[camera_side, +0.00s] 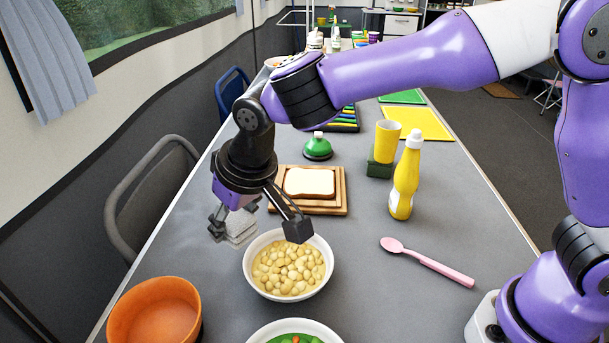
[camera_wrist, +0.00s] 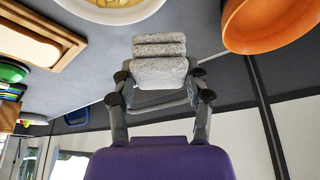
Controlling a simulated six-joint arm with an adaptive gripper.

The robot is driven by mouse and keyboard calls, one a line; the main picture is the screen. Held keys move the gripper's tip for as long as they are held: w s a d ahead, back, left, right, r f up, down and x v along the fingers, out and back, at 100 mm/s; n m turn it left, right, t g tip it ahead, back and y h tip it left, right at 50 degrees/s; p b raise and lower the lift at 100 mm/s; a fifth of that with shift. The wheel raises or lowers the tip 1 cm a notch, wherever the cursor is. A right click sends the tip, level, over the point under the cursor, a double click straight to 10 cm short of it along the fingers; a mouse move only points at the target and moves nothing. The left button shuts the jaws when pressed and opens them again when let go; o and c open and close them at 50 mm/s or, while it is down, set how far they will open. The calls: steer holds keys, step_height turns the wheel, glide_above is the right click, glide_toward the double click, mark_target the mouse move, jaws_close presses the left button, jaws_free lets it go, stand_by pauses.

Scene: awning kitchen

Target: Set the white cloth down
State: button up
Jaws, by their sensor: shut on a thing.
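The white cloth (camera_side: 240,228) is a small folded, fluffy, greyish-white bundle. My gripper (camera_side: 258,226) is shut on it, with a finger on either side, left of the bowl of pale round pieces. In the wrist view the cloth (camera_wrist: 160,68) shows as stacked folds between the fingers of my gripper (camera_wrist: 160,92). The cloth seems to be held above the table (camera_side: 345,285) near its left edge. The side view does not clearly show the gap under it. Part of the cloth is hidden by the fingers.
The white bowl of pale pieces (camera_side: 289,268) is close to the right finger. An orange bowl (camera_side: 155,312) stands at the front left. Bread (camera_side: 309,182) lies on a wooden board behind. A yellow bottle (camera_side: 405,178) and a pink spoon (camera_side: 428,262) are to the right.

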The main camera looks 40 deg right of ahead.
steer(key=s+d+m+h, duration=0.1)
steer(key=d+m+h, duration=0.2)
steer(key=d+m, duration=0.5)
steer(key=m+g+h, duration=0.1)
steer(key=m+g, duration=0.7)
steer(key=m, duration=1.3)
glide_above(481, 233)
steer(key=w+a, duration=0.1)
steer(key=a, duration=0.1)
steer(key=f, duration=0.6)
steer(key=shift+w+d, duration=0.1)
steer(key=shift+d, duration=0.15)
steer(key=shift+d+f, duration=0.2)
steer(key=shift+d, duration=0.05)
steer(key=shift+f, duration=1.95)
steer(key=shift+f, duration=0.15)
steer(key=o, duration=0.9)
steer(key=shift+o, duration=0.2)
